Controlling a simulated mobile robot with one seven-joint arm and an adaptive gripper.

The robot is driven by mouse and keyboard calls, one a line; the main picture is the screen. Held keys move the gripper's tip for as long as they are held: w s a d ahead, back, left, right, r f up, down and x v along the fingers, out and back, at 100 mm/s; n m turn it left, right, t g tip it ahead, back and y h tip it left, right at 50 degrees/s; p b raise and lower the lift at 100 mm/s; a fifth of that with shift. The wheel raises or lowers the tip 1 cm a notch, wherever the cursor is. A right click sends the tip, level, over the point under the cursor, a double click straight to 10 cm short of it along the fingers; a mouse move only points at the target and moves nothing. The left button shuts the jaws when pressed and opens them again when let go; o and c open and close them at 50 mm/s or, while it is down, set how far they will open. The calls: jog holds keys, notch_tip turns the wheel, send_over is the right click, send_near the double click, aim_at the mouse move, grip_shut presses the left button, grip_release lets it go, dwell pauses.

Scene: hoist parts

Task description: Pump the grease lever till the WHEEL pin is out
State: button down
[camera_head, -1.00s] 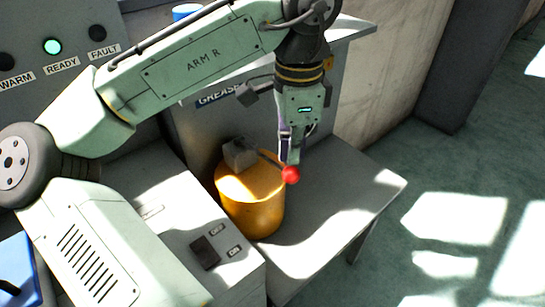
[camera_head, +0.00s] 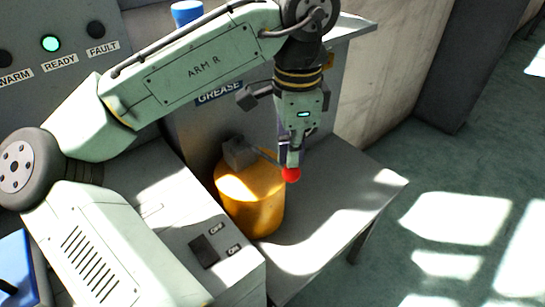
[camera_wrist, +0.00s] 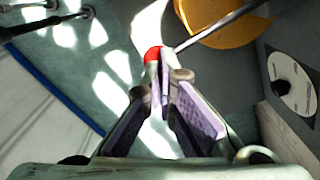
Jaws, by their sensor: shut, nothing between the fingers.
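The orange grease pump (camera_head: 250,207) stands on a grey bench, with a grey block (camera_head: 238,153) on top. A thin dark lever runs from the block to a red knob (camera_head: 291,175). The lever (camera_wrist: 215,25) and red knob (camera_wrist: 152,54) also show in the wrist view. My gripper (camera_head: 291,161) points down, its fingertips just above the knob, seemingly at or touching it; the contact is unclear. In the wrist view my gripper (camera_wrist: 163,76) is shut with nothing held, its purple-padded fingers together beside the knob. I cannot make out the WHEEL pin in either view.
A grey panel marked GREASE (camera_head: 219,93) stands behind the pump. A cabinet with a dark switch (camera_head: 204,251) is at its left. A white disc with a black knob (camera_wrist: 284,92) shows in the wrist view. The bench right of the pump is clear.

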aim_at(288, 178)
jog(key=shift+w+a+f+b, duration=0.15)
jog(key=shift+f+b, duration=0.7)
jog(key=shift+f, duration=1)
jog(key=shift+w+a+f+b, duration=0.1)
jog(key=shift+f+b, duration=0.75)
jog(key=shift+f, duration=0.95)
jog(key=shift+r, duration=0.1)
jog(key=r+p, duration=0.5)
jog(key=p, duration=0.1)
jog(key=r+p, duration=0.3)
jog(key=shift+s+d+r, duration=0.3)
jog(key=shift+f, duration=0.1)
